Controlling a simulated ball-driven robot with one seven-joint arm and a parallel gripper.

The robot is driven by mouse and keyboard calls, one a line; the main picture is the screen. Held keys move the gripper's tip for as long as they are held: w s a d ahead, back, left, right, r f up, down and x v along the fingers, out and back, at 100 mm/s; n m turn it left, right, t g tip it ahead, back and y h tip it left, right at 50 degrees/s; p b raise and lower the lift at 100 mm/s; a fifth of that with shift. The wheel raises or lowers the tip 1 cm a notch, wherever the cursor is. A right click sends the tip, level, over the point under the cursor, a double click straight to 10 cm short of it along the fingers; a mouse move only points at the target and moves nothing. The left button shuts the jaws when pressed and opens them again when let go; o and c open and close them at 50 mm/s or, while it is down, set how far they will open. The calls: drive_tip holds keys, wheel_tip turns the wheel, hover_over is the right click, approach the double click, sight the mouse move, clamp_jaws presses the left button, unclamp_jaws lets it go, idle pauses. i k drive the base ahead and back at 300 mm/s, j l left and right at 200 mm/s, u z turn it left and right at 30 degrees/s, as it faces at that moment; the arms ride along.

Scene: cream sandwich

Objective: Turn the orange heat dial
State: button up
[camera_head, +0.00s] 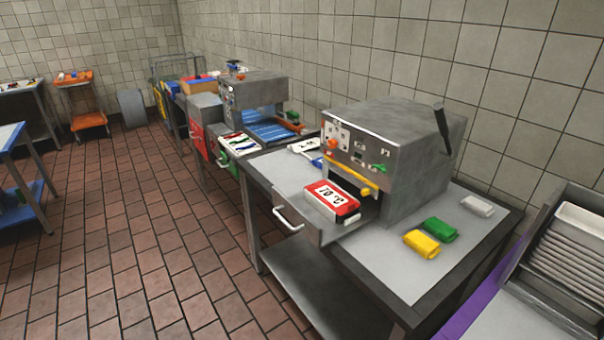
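A small orange dial (332,143) sits on the left part of the front panel of the near grey machine (400,135). A white plate with dark marks is just above it. Which way the dial points is too small to tell. A green knob (379,168) is on the same panel, lower and to the right. A yellow bar (352,177) runs below the panel, above the machine's opening. My gripper is not in view.
A red and white box reading "10 °C" (331,198) lies before the machine's opening. Yellow (422,243), green (439,230) and grey (477,206) blocks lie to its right. A black lever (442,128) rises from the machine. Stacked trays (570,255) stand right. The tiled floor (130,240) is clear.

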sight(331, 143)
drive_tip(key=i+j, duration=0.35)
drive_tip(key=i+j+z, duration=0.1)
drive_tip(key=i+j, duration=0.65)
drive_tip(key=j, duration=0.2)
drive_tip(key=i+j, duration=0.35)
drive_tip(key=i+j+z, duration=0.1)
drive_tip(key=i+j, duration=0.25)
drive_tip(key=j, duration=0.2)
drive_tip(key=i+j, duration=0.3)
drive_tip(key=j, duration=0.15)
drive_tip(key=i+j+z, duration=0.1)
drive_tip(key=i+j, duration=0.25)
drive_tip(key=j, duration=0.15)
